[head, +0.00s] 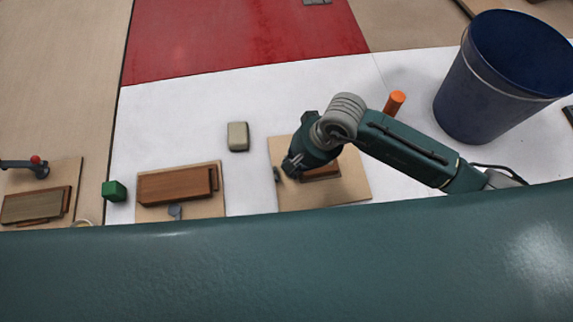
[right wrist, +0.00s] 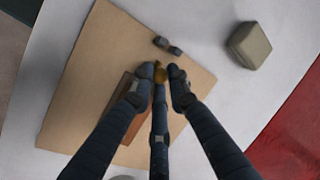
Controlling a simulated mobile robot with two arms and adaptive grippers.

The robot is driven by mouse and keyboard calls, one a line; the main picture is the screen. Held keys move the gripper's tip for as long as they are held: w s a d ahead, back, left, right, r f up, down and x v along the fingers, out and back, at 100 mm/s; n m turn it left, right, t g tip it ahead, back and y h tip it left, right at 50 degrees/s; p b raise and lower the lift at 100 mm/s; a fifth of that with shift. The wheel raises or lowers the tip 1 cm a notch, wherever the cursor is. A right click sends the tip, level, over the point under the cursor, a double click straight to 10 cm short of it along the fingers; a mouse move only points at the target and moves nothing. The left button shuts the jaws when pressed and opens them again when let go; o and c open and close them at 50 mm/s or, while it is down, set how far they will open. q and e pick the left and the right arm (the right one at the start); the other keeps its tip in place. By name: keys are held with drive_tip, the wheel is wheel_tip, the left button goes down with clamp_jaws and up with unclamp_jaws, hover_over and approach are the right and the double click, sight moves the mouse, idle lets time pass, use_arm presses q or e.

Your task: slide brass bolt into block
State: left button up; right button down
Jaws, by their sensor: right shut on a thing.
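My right gripper (head: 293,170) is low over the light wooden board (head: 350,188) on the right of the head view. In the right wrist view its fingertips (right wrist: 161,74) are shut on a small brass bolt (right wrist: 160,72), which they mostly hide. A reddish-brown wooden block (right wrist: 132,122) lies on the board beside and partly under the fingers. A small dark block (right wrist: 168,46) sits on the board just beyond the fingertips; a gap seems to separate it from the bolt. It also shows left of the gripper in the head view (head: 277,174). My left gripper is not in view.
A grey-beige box (head: 238,136) stands near the board. Left are a second board with a brown block (head: 175,186), a green cube (head: 115,190) and a red-knobbed lever (head: 38,165). An orange cylinder (head: 394,103) and blue bin (head: 460,95) stand right, near my arm.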

drive_tip(key=shift+w+d, duration=0.15)
drive_tip(key=shift+d, duration=0.1)
drive_tip(key=c, duration=1.8)
unclamp_jaws()
drive_tip(key=shift+c, duration=0.2)
drive_tip(key=shift+o, duration=0.9)
drive_tip(key=shift+d, duration=0.1)
drive_tip(key=shift+r, duration=0.25)
drive_tip(key=v, duration=1.1)
drive_tip(key=shift+r, duration=0.25)
drive_tip(key=shift+s+d+f, duration=0.1)
drive_tip(key=shift+s, duration=0.15)
